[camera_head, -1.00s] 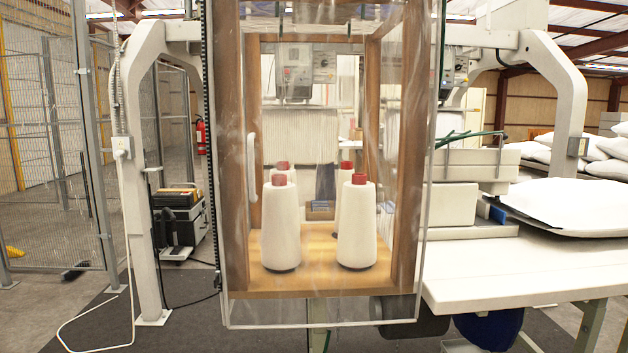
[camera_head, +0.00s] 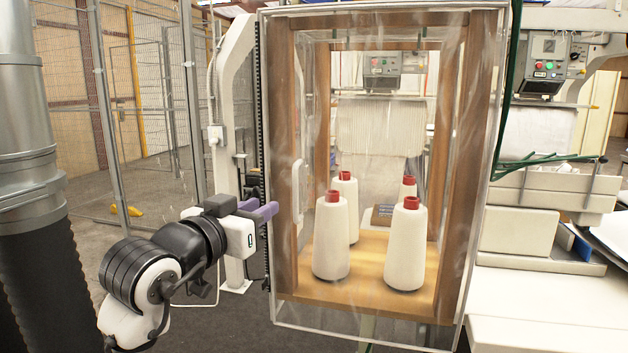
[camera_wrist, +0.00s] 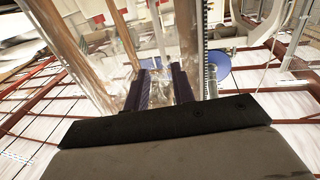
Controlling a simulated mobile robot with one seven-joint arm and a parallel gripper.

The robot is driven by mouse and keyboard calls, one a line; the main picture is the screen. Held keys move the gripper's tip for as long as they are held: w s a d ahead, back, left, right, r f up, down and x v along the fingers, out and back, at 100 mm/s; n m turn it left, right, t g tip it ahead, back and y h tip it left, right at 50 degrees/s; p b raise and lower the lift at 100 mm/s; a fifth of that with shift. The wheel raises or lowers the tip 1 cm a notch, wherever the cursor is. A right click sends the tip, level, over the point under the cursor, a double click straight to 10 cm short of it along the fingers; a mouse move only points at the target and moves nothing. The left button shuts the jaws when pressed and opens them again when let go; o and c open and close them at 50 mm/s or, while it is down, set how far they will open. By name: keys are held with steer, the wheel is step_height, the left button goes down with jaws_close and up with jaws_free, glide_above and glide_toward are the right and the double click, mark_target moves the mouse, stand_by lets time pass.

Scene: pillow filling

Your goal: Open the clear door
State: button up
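The clear door (camera_head: 462,180) is a tall see-through panel across the front of a wooden-framed cabinet (camera_head: 284,230); it looks shut. A pale upright handle (camera_head: 298,188) shows near the left side of the cabinet. My gripper (camera_head: 269,210) has purple fingers and is at the left edge of the door, to the left of the handle and slightly lower in the picture. In the wrist view, the two fingers (camera_wrist: 164,80) stand apart with a gap between them, and clear panel shows around them. I cannot tell whether they touch the door.
Several white thread cones with red tops (camera_head: 406,245) stand inside the cabinet. A black toothed strip (camera_head: 262,130) runs along its left edge. A white table (camera_head: 540,310) is at the right, and a wire fence (camera_head: 150,90) is behind at the left.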

mark_target(294, 188)
steer(key=p+x, duration=0.3)
steer(key=x, duration=0.9)
steer(key=shift+a+p, duration=0.1)
steer(key=shift+p, duration=0.3)
steer(key=shift+w+d, duration=0.3)
steer(key=shift+w, duration=0.2)
jaws_close()
